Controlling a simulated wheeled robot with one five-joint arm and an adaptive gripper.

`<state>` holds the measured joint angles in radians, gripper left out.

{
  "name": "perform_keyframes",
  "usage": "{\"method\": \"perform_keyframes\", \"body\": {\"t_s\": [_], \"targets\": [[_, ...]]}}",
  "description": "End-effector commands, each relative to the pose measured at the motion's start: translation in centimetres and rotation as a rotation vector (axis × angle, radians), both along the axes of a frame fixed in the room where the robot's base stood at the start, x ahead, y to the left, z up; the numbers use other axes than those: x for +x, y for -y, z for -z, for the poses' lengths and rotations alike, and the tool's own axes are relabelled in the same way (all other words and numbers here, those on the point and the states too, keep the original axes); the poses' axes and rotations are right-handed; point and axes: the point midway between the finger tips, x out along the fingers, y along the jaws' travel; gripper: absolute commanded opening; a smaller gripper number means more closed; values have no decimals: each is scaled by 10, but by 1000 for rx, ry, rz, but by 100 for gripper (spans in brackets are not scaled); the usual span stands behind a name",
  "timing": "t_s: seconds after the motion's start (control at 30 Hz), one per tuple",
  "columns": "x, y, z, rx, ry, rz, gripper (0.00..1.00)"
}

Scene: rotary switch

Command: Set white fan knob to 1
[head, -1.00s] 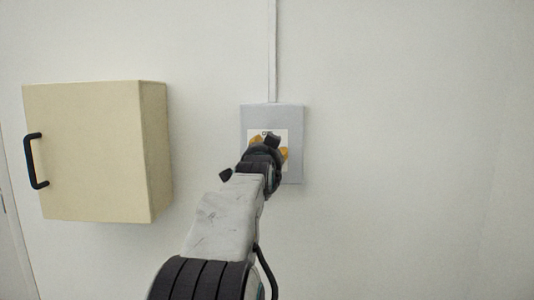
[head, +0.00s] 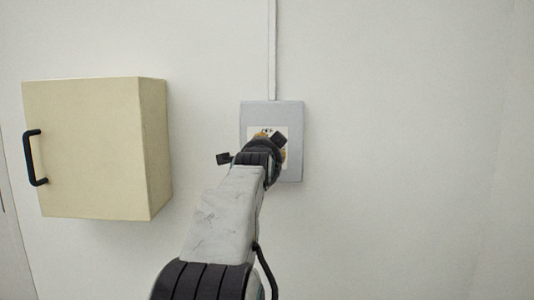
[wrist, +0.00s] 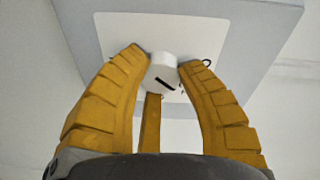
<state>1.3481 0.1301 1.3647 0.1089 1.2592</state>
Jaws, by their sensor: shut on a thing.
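The white fan knob (wrist: 162,70) shows in the wrist view, a short white cylinder with a black pointer mark on its face. My gripper (wrist: 164,58) has its yellow fingers closed around the knob, two at its sides and a third below. The knob sits on a white label plate (wrist: 112,38) on a grey switch box. In the head view my gripper (head: 270,146) is in front of the grey switch box (head: 292,112) and hides the knob. Small dark markings on the label are partly covered and too small to read.
A beige wall cabinet (head: 85,150) with a black handle (head: 34,158) hangs to the left of the switch box. A pale conduit (head: 272,50) runs up the wall from the box. The wall to the right is bare.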

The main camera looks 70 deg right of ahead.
Motion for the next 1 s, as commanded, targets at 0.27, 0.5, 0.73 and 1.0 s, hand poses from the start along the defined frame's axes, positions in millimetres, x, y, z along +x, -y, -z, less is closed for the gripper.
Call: {"method": "perform_keyframes", "body": {"t_s": [0.27, 0.5, 0.73, 1.0], "targets": [[1, 0, -3, 30, 108, 2, 2], [1, 0, -3, 28, 108, 2, 2], [1, 0, -2, 31, 107, 3, 54], [1, 0, -1, 33, 106, 3, 62]]}}
